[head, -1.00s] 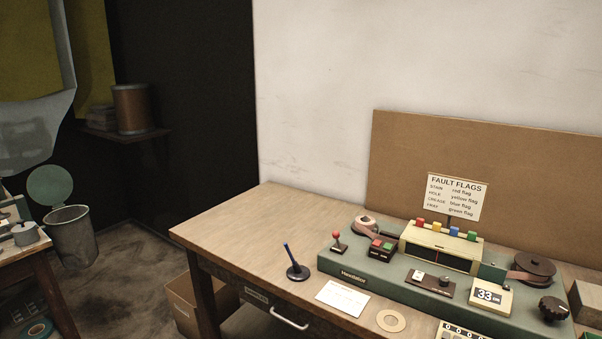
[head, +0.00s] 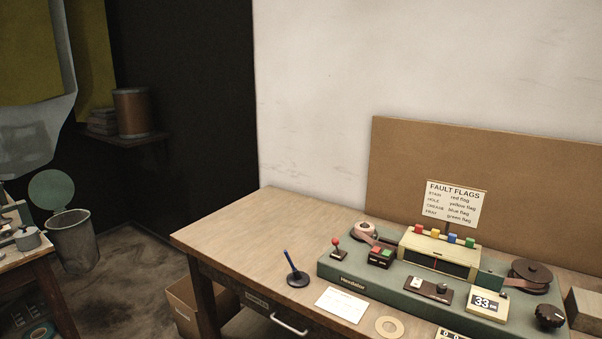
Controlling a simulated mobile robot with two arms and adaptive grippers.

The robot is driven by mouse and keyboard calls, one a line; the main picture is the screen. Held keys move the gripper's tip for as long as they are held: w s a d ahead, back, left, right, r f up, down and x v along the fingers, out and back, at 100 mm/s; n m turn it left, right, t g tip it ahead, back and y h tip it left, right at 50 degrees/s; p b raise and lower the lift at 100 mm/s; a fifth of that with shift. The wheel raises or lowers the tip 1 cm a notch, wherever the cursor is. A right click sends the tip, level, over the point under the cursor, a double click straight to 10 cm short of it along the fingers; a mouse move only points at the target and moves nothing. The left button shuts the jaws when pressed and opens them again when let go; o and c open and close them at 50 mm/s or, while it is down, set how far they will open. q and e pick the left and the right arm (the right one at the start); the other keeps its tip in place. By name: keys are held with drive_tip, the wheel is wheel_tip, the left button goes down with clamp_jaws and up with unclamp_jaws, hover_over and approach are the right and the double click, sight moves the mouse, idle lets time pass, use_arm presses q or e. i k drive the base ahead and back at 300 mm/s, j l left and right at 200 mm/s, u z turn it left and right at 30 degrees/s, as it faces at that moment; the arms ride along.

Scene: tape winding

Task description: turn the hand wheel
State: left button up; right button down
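A dark knob-like wheel (head: 549,317) sits at the right front end of the green winding machine (head: 343,270) on the wooden table. I cannot tell for sure whether it is the hand wheel. A dark brown reel (head: 531,275) lies behind it, and a paler tape reel (head: 364,231) is at the machine's left end. A display reading 33 (head: 486,304) stands left of the wheel. Neither of my grippers shows in the head view.
A blue pen in a round stand (head: 296,272), a white card (head: 342,305) and a tan ring (head: 389,328) lie before the machine. The table's left part (head: 240,225) is clear.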

sight(549, 315)
drive_tip(key=z, duration=1.45)
drive_tip(key=j+u, duration=0.1)
drive_tip(key=j, duration=0.7)
drive_tip(key=i, duration=0.05)
